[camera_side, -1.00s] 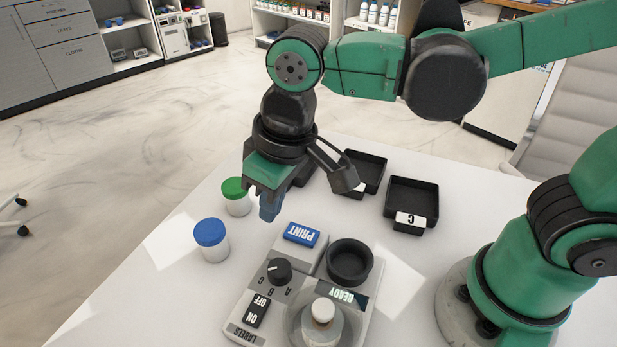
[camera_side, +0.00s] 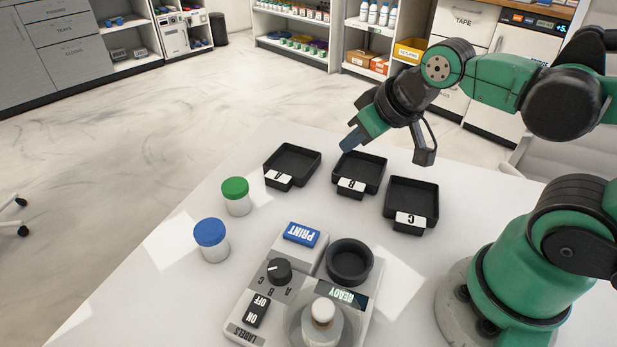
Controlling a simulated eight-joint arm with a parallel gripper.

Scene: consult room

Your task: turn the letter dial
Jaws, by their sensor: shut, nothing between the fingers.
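The letter dial (camera_side: 278,271) is a round black knob with a white pointer line on the grey label machine (camera_side: 240,312). The letters A, B and C are printed beside it. The pointer line is on the knob's left side; I cannot tell for sure which letter it marks. My gripper (camera_side: 349,143) is shut and empty. It hangs in the air over the far part of the table, near tray B, well away from the dial. Nothing hides the dial.
The machine also has a blue PRINT button (camera_side: 301,235), an ON/OFF switch (camera_side: 256,311), a black round cup (camera_side: 350,262), a lit READY display and a white-capped bottle (camera_side: 322,313). Blue-lidded (camera_side: 211,240) and green-lidded (camera_side: 236,196) jars stand left. Trays A (camera_side: 279,180), B (camera_side: 351,188), C (camera_side: 409,221) stand behind.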

